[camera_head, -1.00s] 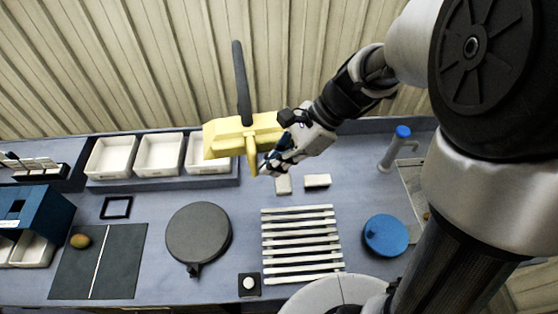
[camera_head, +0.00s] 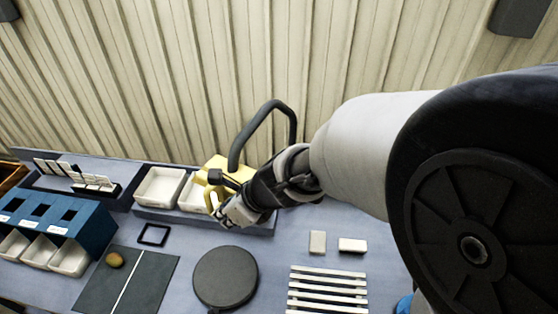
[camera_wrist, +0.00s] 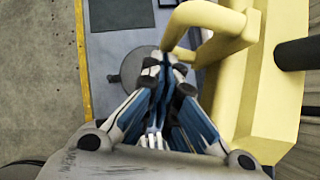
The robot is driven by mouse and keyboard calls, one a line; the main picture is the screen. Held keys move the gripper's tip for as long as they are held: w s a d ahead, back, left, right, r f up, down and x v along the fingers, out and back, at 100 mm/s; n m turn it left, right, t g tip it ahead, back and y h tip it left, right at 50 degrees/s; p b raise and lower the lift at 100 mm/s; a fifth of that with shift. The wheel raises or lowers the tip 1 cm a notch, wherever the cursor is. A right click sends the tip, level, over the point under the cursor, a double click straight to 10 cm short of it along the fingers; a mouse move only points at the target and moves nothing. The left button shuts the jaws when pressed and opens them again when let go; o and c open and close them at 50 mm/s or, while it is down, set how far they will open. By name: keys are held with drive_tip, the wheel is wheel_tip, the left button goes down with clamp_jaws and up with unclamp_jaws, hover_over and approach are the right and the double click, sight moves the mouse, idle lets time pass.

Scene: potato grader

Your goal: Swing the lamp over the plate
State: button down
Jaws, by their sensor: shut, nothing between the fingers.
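The lamp has a yellow head (camera_head: 222,165) on a bent dark arm (camera_head: 268,118), with a yellow loop handle (camera_head: 211,197) on its front. In the head view it appears behind the round dark grey plate (camera_head: 225,277), in front of the white trays. My gripper (camera_head: 222,214) is shut at the handle with nothing held; my wrist partly hides the lamp. In the wrist view the shut fingertips (camera_wrist: 167,62) are close beside the yellow handle (camera_wrist: 205,42); touching is unclear. The plate (camera_wrist: 131,66) shows below and left of the lamp there, partly behind the fingers.
White trays (camera_head: 159,186) stand along the back. A blue box with bins (camera_head: 60,226) is at left. A potato (camera_head: 115,260) lies on a dark mat (camera_head: 140,287). Two pale blocks (camera_head: 317,242) and a slatted rack (camera_head: 328,289) lie right of the plate.

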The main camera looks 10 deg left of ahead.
drive_tip(key=w+a+m+t+p, duration=0.1)
drive_tip(key=w+a+m+p, duration=0.1)
drive_tip(key=a, duration=0.6)
drive_tip(key=shift+w+a+r+m+t+h+p, duration=0.3)
drive_tip(key=shift+w+p, duration=0.4)
drive_tip(key=shift+w, duration=0.15)
